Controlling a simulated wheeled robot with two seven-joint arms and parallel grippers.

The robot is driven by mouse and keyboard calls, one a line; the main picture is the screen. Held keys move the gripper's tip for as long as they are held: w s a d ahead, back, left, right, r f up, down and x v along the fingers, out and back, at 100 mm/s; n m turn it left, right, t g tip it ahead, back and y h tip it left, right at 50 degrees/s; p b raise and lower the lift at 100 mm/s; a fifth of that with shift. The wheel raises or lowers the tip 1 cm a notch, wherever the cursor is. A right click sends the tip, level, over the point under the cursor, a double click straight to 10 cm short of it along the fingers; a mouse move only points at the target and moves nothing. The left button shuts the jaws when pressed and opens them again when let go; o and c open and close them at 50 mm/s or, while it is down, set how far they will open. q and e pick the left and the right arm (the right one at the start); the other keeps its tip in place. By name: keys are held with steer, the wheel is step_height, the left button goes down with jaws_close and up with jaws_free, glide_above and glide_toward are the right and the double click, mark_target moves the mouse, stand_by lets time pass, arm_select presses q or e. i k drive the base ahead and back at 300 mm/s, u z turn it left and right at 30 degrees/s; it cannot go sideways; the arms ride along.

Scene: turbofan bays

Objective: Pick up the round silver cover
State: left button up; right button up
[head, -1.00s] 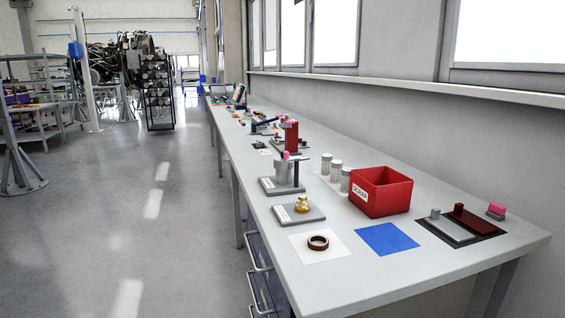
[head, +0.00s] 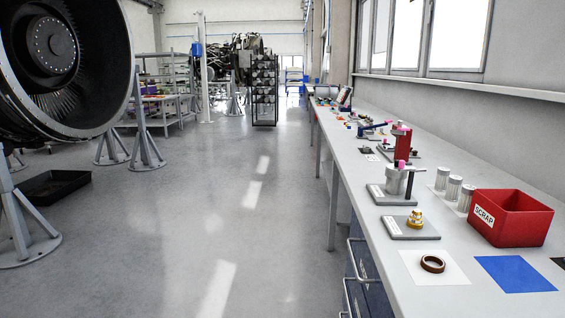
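I cannot make out for certain which thing is the round silver cover. A round silver-grey cylinder (head: 393,181) stands upright on a grey base plate (head: 376,197) on the long workbench at the right, beside a dark post with a pink top. Several silver ribbed canisters (head: 453,188) stand on a pale mat behind it. Far down the bench lies another greyish rounded shape (head: 325,91), too small to tell. Neither of my grippers is in view.
The workbench (head: 385,259) runs along the right wall, with a red SCRAP bin (head: 510,222), a brown ring (head: 433,264) and a blue mat (head: 514,274). A turbofan engine (head: 62,62) on stands and a black tray (head: 54,187) are at left. The floor between is clear.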

mark_target(391, 172)
steer(key=u, duration=0.55)
steer(key=i, duration=3.6)
steer(key=z, duration=4.45)
